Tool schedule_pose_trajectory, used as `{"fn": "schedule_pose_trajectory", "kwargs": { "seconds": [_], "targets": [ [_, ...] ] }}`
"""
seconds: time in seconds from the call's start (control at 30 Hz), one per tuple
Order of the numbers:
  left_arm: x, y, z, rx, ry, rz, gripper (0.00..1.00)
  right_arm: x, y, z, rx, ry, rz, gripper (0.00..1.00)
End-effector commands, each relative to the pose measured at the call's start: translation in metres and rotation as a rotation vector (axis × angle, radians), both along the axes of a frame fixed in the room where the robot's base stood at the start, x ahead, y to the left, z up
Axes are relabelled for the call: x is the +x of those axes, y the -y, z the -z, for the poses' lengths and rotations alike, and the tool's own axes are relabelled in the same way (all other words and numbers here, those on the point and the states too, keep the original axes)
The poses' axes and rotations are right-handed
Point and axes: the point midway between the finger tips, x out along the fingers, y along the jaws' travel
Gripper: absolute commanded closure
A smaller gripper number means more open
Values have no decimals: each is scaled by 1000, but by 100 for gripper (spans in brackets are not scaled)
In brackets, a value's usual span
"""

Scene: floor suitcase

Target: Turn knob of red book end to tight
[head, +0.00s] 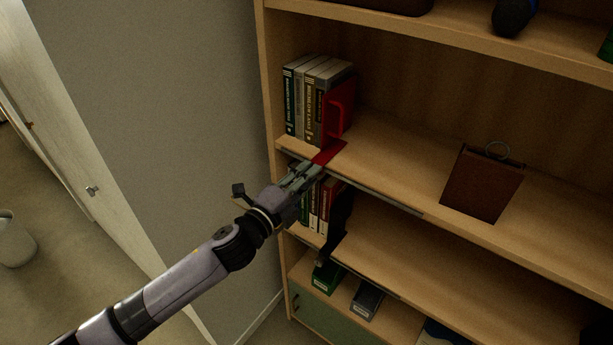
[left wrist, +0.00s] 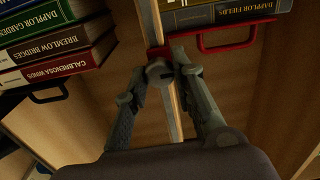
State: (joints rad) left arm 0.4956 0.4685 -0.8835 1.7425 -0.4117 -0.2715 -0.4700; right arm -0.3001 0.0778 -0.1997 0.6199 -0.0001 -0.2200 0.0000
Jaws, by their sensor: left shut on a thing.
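The red book end (head: 337,115) stands on the upper shelf against the right side of a row of upright books, its base reaching the shelf's front edge. In the left wrist view its red handle (left wrist: 228,44) shows at the top. A grey round knob (left wrist: 159,72) sits at the shelf edge by the red base. My left gripper (head: 312,170) is at that edge, just below the base. The wrist view shows its two fingers (left wrist: 167,66) closed on the knob from both sides. The knob is hidden by the fingers in the head view. My right gripper is not in view.
Several books (head: 303,98) stand left of the book end. A brown framed item with a ring (head: 482,185) stands further right on this shelf. A black book end (head: 338,225) and books are on the shelf below. The shelf between the red book end and the brown item is clear.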

Motion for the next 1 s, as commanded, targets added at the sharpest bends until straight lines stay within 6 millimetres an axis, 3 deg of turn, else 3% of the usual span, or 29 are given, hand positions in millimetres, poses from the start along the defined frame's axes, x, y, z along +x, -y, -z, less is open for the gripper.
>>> {"fn": "schedule_pose_trajectory", "kwargs": {
  "seconds": [0.63,0.67,0.9,1.0],
  "targets": [
    [0,0,1,39,26,0,100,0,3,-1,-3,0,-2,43],
    [0,0,1,38,25,0,74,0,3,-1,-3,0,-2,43],
    [0,0,1,37,26,0,58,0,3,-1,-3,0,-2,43],
    [0,0,1,37,26,0,57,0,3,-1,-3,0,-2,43]
  ]
}}
